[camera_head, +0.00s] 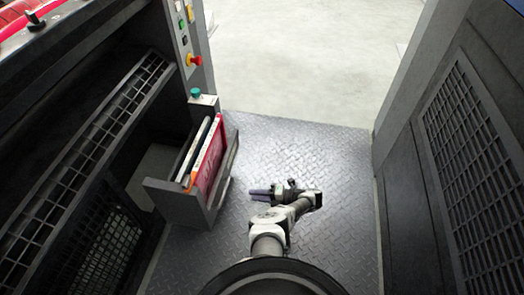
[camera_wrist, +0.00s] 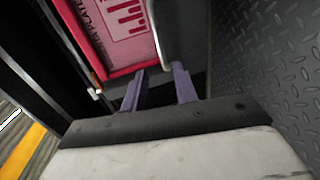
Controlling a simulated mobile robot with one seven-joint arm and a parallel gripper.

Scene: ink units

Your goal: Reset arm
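My arm (camera_head: 271,225) reaches forward over the metal floor, bent to the left at its end. My gripper (camera_head: 254,194) points left, just right of the grey open bin on the left-hand machine. In the wrist view, the two purple fingers of my gripper (camera_wrist: 160,83) stand apart with nothing seen between them. The red flat box or folder (camera_head: 207,158) stands upright in the grey bin (camera_head: 185,205); its printed red face (camera_wrist: 118,35) shows ahead of the fingers in the wrist view. I cannot tell the exact gap between fingers and bin.
The left machine carries a red emergency knob (camera_head: 194,60) and a green button (camera_head: 196,92). A dark wall with a mesh panel (camera_head: 468,150) stands on the right. The diamond-plate floor (camera_head: 330,160) between them is clear, and pale floor (camera_head: 300,60) opens beyond.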

